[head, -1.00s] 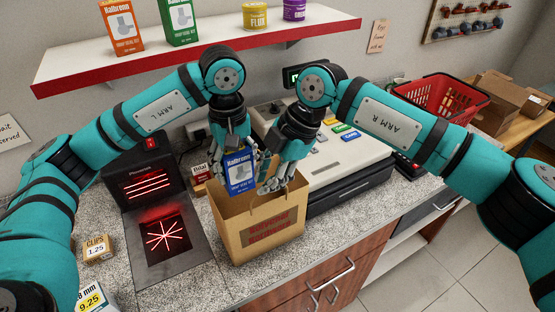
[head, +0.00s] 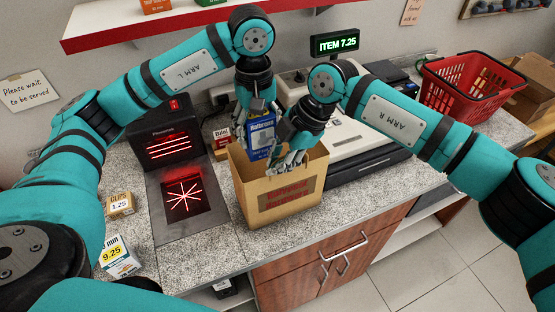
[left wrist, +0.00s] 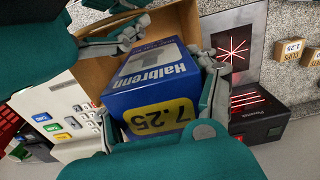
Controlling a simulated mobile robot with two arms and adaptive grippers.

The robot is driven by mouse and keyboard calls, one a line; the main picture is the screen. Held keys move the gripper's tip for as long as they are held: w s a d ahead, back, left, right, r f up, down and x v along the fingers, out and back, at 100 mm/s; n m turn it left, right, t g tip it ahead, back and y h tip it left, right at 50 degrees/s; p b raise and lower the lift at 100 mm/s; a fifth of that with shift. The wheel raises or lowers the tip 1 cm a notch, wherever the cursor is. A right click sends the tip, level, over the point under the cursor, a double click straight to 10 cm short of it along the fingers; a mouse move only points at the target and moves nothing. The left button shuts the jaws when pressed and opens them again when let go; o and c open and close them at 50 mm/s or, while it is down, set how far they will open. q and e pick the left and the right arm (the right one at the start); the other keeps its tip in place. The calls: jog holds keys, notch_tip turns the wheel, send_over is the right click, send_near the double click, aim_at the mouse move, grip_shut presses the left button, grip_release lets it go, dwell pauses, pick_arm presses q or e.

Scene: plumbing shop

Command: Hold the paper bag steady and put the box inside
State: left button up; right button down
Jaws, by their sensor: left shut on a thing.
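The brown paper bag (head: 262,203) stands upright on the counter with its mouth open. My left gripper (head: 257,122) is shut on the blue Halbrenn box (head: 262,137), with fingers on its sides. The box is at the bag's mouth, its lower end inside the opening and its upper part above the rim. In the left wrist view the box (left wrist: 150,85) shows its yellow 7.25 label, with the bag wall (left wrist: 95,70) behind. My right gripper (head: 290,158) is at the right part of the bag's mouth, its fingers overlapping the rim. Whether they grip the paper is unclear.
A scanner (head: 183,197) with red lines lies left of the bag. A small clips box (head: 120,205) and a 9.25 box (head: 119,256) stand farther left. The cash register (head: 365,140) is close on the right, a red basket (head: 468,90) beyond it. The counter's front edge is near the bag.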

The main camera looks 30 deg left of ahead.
pick_arm(q)
notch_tip(320, 180, down, 14)
jog(key=shift+f, duration=0.25)
jog(key=o, duration=1.4)
jog(key=shift+f, duration=0.1)
jog(key=shift+o, duration=0.2)
notch_tip(320, 180, up, 12)
dwell(0.4)
pick_arm(e)
jog(key=c, duration=1.4)
grip_release()
